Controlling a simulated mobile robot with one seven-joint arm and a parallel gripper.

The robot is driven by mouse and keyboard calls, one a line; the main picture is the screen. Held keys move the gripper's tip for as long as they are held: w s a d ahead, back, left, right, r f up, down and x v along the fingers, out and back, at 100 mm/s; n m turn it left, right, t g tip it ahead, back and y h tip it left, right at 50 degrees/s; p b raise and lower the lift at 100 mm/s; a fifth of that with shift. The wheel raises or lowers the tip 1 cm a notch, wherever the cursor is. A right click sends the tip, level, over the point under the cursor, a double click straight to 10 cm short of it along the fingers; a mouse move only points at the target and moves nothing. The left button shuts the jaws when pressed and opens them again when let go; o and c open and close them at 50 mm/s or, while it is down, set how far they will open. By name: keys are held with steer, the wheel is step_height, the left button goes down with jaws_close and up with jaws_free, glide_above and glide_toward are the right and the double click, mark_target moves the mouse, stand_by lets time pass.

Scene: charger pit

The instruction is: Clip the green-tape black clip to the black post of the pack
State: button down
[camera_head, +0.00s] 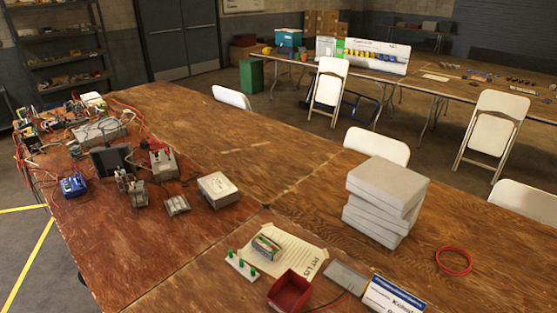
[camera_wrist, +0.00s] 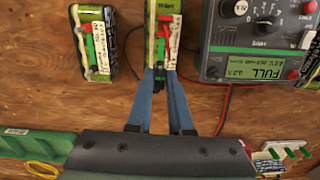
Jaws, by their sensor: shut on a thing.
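In the wrist view my gripper (camera_wrist: 160,74) points at a battery pack (camera_wrist: 151,25), its blue fingers brought together at the tips. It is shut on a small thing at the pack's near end. A green part (camera_wrist: 173,52) shows just beyond the tips, and I take the thing for the green-tape black clip; its black body is mostly hidden. My gripper is not visible in the head view.
A charger (camera_wrist: 262,58) reading FULL is close on the right, with red and black leads. A green thing (camera_wrist: 30,143) lies at lower left. The head view shows a wooden table (camera_head: 235,140) with grey blocks (camera_head: 383,200).

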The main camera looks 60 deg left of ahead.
steer(key=c, duration=0.7)
jaws_free()
steer(key=shift+c, duration=0.2)
steer(key=shift+o, duration=1)
steer(key=shift+r+p, duration=3.75)
steer(key=shift+p, duration=0.05)
